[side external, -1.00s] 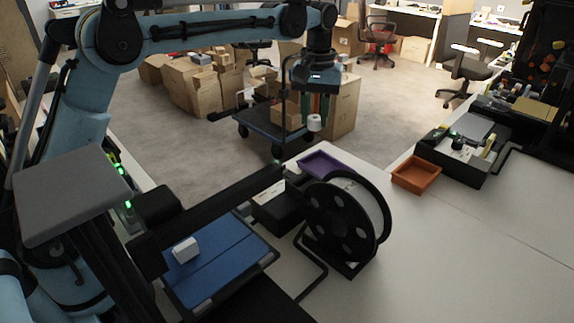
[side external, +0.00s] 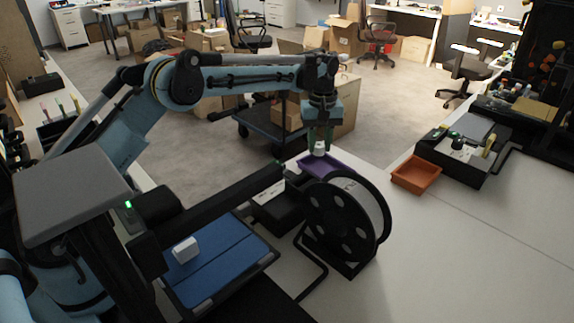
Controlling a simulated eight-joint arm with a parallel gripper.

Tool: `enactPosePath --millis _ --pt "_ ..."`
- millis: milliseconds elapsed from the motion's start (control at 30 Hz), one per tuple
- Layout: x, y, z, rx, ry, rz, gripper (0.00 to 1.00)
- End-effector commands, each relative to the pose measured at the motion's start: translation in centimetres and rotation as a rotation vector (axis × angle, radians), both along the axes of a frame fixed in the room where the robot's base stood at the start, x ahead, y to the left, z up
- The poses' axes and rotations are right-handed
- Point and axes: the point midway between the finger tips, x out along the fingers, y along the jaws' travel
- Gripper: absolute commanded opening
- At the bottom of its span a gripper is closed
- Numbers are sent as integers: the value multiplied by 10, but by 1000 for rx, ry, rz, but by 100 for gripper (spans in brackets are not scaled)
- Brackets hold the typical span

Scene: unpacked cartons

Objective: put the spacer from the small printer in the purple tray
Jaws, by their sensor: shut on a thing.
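My gripper (side external: 319,143) points down and is shut on a small white spacer (side external: 319,149). The spacer is held over the far right part of the purple tray (side external: 311,167), close above it; whether it touches the tray I cannot tell. The purple tray's near right side is hidden behind the spool. The small printer (side external: 232,258) stands at the left front, with a blue bed. A white block (side external: 185,249) sits on that bed.
A large black spool (side external: 346,221) of white filament stands right of the printer, close to the purple tray. An orange tray (side external: 416,176) lies further right. The white table is clear at the right front. Cartons and a cart (side external: 268,128) stand on the floor behind.

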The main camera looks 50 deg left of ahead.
Motion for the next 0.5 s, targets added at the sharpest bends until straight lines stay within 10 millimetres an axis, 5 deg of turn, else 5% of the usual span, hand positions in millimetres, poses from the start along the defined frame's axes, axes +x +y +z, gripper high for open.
enactPosePath --millis 333,500 --pt "0 0 -36 0 0 -1 4" --pt "0 0 -38 0 0 -2 4"
